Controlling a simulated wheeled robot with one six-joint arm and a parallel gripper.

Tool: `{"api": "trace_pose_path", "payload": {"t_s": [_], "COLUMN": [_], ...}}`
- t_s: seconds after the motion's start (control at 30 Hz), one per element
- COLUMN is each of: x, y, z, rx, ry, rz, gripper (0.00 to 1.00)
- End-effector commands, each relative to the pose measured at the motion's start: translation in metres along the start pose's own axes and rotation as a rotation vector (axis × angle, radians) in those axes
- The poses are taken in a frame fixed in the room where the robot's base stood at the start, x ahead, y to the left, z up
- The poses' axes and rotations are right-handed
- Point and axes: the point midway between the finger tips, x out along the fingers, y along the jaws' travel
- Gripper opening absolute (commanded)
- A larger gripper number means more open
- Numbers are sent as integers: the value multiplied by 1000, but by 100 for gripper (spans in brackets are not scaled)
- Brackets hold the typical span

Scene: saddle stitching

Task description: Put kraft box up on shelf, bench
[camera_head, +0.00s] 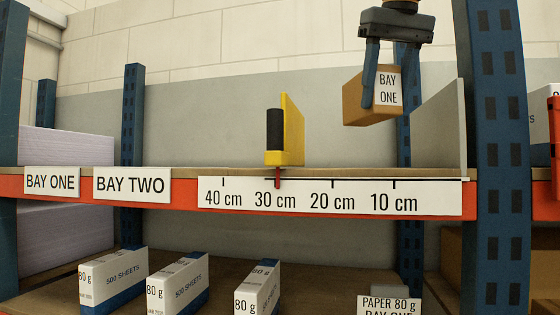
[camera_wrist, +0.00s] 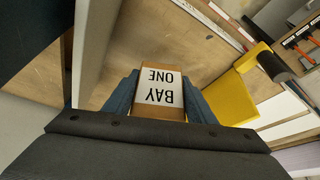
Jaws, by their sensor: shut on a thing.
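The kraft box (camera_head: 362,101) is a small brown carton with a white label reading BAY ONE. My gripper (camera_head: 384,88) is shut on it from above, and the box hangs above the shelf board (camera_head: 345,172), tilted a little in the head view. In the wrist view the box (camera_wrist: 160,112) sits between the two blue fingers (camera_wrist: 160,95), its label upside down. The box is to the right of the yellow bracket (camera_head: 293,130) and left of the grey upright panel (camera_head: 440,122). Its underside is clear of the board.
The yellow bracket with a black grip stands near the 30 cm mark of the scale strip (camera_head: 330,197). BAY ONE (camera_head: 51,181) and BAY TWO (camera_head: 131,184) labels are on the orange beam. Paper packs (camera_head: 178,285) stand on the lower shelf. The board between bracket and panel is clear.

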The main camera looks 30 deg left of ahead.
Motion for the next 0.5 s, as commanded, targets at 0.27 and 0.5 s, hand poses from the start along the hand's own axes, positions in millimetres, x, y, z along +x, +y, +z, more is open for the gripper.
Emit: {"api": "trace_pose_path", "payload": {"t_s": [0.27, 0.5], "x": [8, 38], "y": [-3, -2], "z": [4, 17], "rx": [-6, -4], "ry": [2, 0], "rz": [-2, -2], "gripper": [10, 10]}}
